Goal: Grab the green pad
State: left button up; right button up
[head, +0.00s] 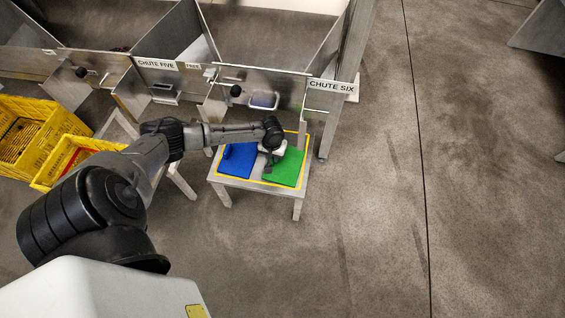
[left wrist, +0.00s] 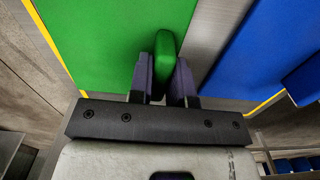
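The green pad (head: 288,170) lies flat on the right half of a small metal stand (head: 212,178) below the chute six sign. It also fills the upper left of the left wrist view (left wrist: 95,40). A raised green grip (left wrist: 164,52) stands along its edge. My left gripper (head: 268,164) is over the pad's left edge, partly hiding it. In the left wrist view its two fingers (left wrist: 163,75) are on either side of the grip and look closed against it. My right gripper is in neither view.
A blue pad (head: 237,160) with its own raised grip lies left of the green pad on the stand. Chute panels (head: 290,92) rise close behind. Yellow crates (head: 45,178) stand at the left. The floor right of the stand is clear.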

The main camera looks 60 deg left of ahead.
pick_arm(q)
grip_shut()
jog(key=shift+r, duration=0.1)
